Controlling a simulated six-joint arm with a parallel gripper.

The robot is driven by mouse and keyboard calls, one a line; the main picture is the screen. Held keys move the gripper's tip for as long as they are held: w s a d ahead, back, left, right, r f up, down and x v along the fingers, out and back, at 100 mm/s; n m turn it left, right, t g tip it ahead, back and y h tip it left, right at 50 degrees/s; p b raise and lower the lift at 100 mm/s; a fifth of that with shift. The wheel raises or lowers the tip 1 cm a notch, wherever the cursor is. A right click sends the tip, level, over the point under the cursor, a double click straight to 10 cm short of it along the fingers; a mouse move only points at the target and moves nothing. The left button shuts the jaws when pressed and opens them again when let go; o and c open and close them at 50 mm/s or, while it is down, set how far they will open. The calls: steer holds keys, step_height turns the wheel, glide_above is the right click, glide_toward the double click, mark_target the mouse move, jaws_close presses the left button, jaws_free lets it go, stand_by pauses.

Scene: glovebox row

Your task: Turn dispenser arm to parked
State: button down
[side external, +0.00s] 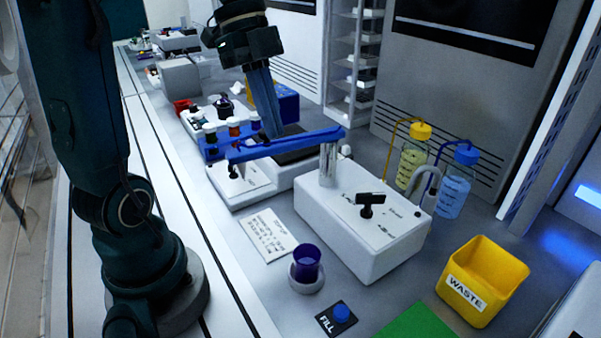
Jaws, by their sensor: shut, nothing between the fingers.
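The blue dispenser arm (285,142) sits on a metal post (327,168) on the white dispenser box (360,222). It points left from the post, and its nozzle end hangs over a small white unit (243,182). My gripper (272,135) comes down from above with its long blue fingers shut and empty. The fingertips appear just behind the middle of the dispenser arm, which partly hides them. I cannot tell whether they touch it. A black knob (371,203) stands on the box top, beside small labels too small to read.
A blue cup (306,262) stands in a round holder in front of the box, near a FILL button (340,314). A yellow WASTE bin (482,280) is at right. Two bottles (413,157) with tubes stand behind the box.

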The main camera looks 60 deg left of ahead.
steer(key=shift+w+a, duration=0.15)
steer(key=shift+a, duration=0.7)
steer(key=shift+w+a, duration=0.15)
steer(key=shift+a, duration=0.65)
steer(key=shift+r, duration=0.1)
steer(key=shift+v, duration=2.5)
steer(key=r+m, duration=0.1)
steer(key=m, duration=0.1)
glide_above(274, 141)
steer(key=s+d, duration=0.2)
steer(key=shift+a+r, duration=0.2)
steer(key=s+d+f+n+t+y, duration=0.1)
steer(key=s+d+f+n+y, duration=0.1)
steer(key=s+d+n, duration=0.3)
step_height(274, 141, down, 10)
steer(key=d+n+t+y, duration=0.1)
steer(key=n+t, duration=0.2)
steer(key=n, duration=0.9)
steer(key=shift+s+d+r+t+y, duration=0.2)
steer(key=shift+s+t+y, duration=0.1)
steer(key=shift+t+y, duration=0.1)
